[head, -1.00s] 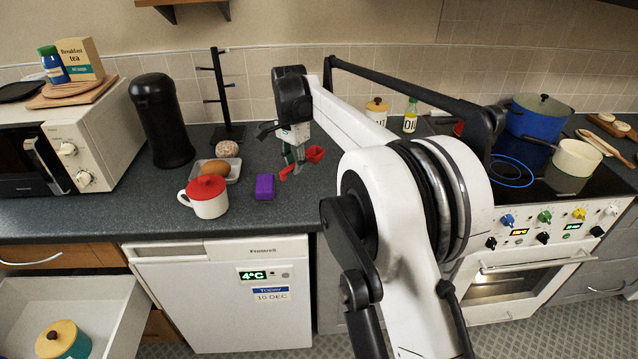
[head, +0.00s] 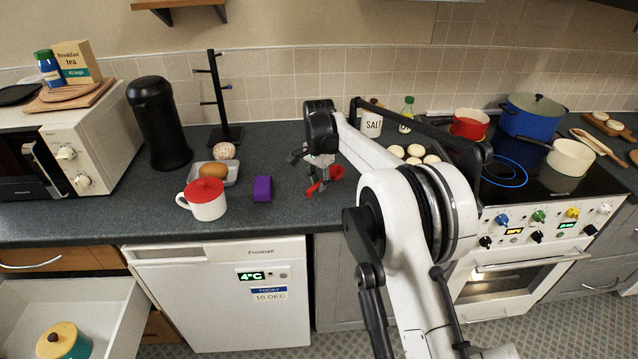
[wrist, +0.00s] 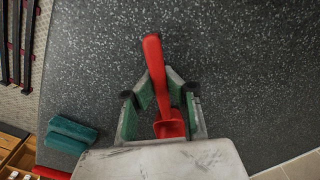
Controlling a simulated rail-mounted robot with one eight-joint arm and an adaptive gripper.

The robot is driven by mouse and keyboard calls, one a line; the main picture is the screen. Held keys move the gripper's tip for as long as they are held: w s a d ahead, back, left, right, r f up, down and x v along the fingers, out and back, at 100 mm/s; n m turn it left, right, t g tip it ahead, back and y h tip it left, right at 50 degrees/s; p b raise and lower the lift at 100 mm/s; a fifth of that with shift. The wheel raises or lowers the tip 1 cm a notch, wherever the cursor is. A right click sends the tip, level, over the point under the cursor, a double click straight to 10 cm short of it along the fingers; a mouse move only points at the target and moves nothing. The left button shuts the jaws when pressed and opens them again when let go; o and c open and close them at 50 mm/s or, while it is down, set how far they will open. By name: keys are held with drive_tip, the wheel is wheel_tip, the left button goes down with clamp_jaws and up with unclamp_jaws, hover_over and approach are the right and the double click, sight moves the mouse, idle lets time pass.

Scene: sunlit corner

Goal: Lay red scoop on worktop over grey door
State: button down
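The red scoop (head: 336,173) is in my gripper (head: 320,181), over the worktop (head: 285,213) just right of the purple block. Below and to the right is the grey door (head: 338,285). In the wrist view the scoop (wrist: 154,62) has its handle pointing up the picture, between the green-padded fingers of my gripper (wrist: 158,82); its bowl is nearer the palm. The fingers look closed on the handle. The scoop is low over the speckled worktop; I cannot tell whether it touches.
Several pale round things (head: 414,153) and a salt jar (head: 372,124) are behind my arm. The hob is at right. An open drawer (head: 115,315) is at lower left.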

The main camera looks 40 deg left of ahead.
sight(319, 183)
drive_tip(key=shift+f, duration=0.2)
drive_tip(key=c, duration=1.9)
unclamp_jaws()
drive_tip(key=shift+r, duration=0.1)
wheel_tip(319, 183, up, 12)
drive_tip(key=shift+r+b, duration=0.15)
drive_tip(key=shift+b, duration=0.5)
